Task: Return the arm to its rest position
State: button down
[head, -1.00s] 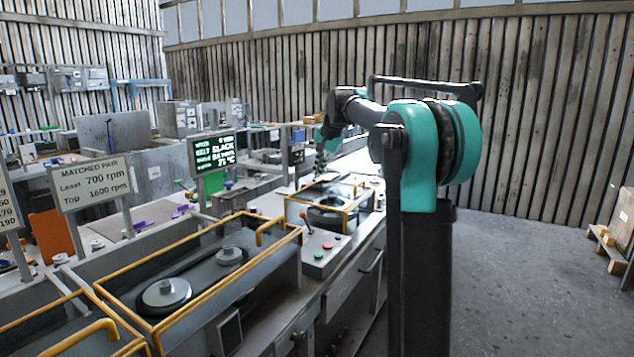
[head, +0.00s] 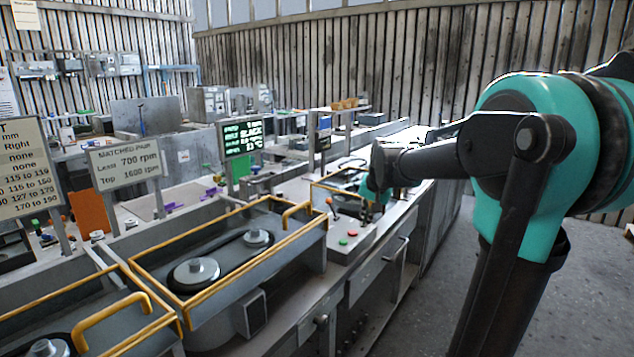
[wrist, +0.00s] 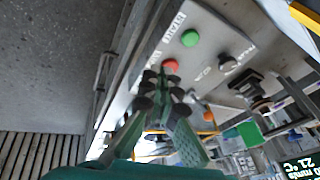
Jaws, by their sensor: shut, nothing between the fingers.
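My arm crosses the right side of the head view, its large teal joint close to the camera. Its far end hangs over the bench near the small control panel. My gripper (wrist: 165,85) is shut and empty in the wrist view, its dark green fingers together. It appears in front of the panel (wrist: 215,20), which has a green button (wrist: 190,38), a red button (wrist: 171,66) and a black knob (wrist: 228,62). Whether the fingers touch the panel cannot be told. The fingertips are hard to make out in the head view.
A yellow-railed belt unit with two pulleys (head: 196,270) stands on the bench left of the panel. A lit display (head: 243,136) and a "Matched pair" sign (head: 125,158) stand behind. Grey floor (head: 540,310) lies open at the right.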

jog(key=s+d+f+n, duration=0.2)
jog(key=s+f, duration=0.8)
jog(key=s, duration=0.3)
jog(key=s+d+f+n+h, duration=0.1)
jog(key=s+d+f+n, duration=0.1)
jog(key=s+f, duration=0.7)
jog(key=s, duration=0.4)
jog(key=shift+f, duration=0.4)
jog(key=c, duration=2.2)
grip_release()
jog(key=shift+a, duration=0.1)
